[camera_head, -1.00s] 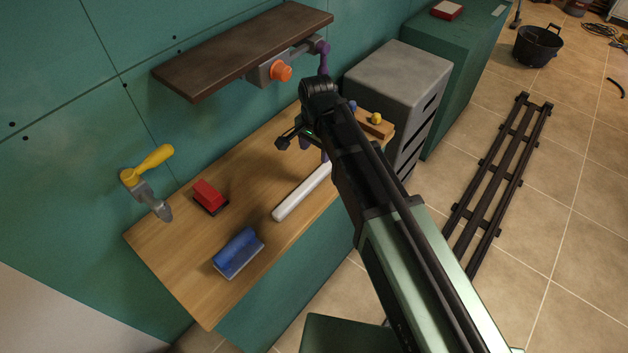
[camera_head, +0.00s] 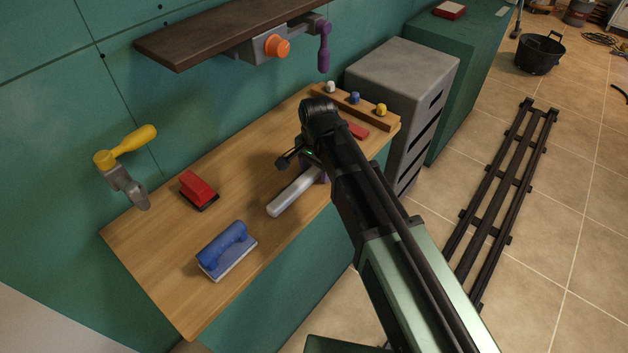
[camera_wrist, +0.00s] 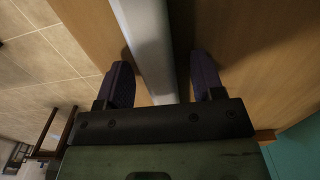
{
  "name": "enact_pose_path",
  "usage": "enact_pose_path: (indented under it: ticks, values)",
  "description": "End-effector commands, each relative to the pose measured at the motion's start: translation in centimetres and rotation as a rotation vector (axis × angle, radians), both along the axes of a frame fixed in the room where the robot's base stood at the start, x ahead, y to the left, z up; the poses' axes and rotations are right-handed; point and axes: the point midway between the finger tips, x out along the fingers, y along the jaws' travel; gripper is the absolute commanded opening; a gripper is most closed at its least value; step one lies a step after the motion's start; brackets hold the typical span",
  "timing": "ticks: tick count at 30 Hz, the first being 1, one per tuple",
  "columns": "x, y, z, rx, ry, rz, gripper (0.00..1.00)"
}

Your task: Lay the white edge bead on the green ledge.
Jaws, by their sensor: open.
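The white edge bead (camera_head: 291,193) lies on the wooden worktop (camera_head: 250,170), its far end hidden by my arm. My gripper (camera_head: 316,172) is low over the far part of the bead. In the wrist view, the bead (camera_wrist: 150,45) runs between the two open purple-tipped fingers of my gripper (camera_wrist: 162,75), with a gap on each side. Whether the fingertips touch the worktop is not clear. A green block (camera_head: 452,60) with a flat top stands at the back right; I cannot tell if this is the green ledge.
A blue-handled float (camera_head: 227,250) and a red-handled block (camera_head: 198,189) lie left of the bead. A wooden strip with several coloured knobs (camera_head: 355,104) is at the worktop's far end. A dark shelf (camera_head: 215,35) overhangs the back. A grey drawer unit (camera_head: 400,75) stands beyond.

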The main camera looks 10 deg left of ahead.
Motion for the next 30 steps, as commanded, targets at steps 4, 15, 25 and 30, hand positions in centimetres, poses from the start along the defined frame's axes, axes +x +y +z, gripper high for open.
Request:
enact_pose_path:
  ticks: [4, 15, 25, 30]
  values:
    - [0.0, 0.0, 0.3, 0.0, 0.0, 0.0, 0.57]
    - [0.0, 0.0, 0.3, 0.0, 0.0, 0.0, 0.06]
    - [0.0, 0.0, 1.0, 0.0, 0.0, 0.0, 0.06]
    - [0.0, 0.0, 3.2, 0.0, 0.0, 0.0, 0.06]
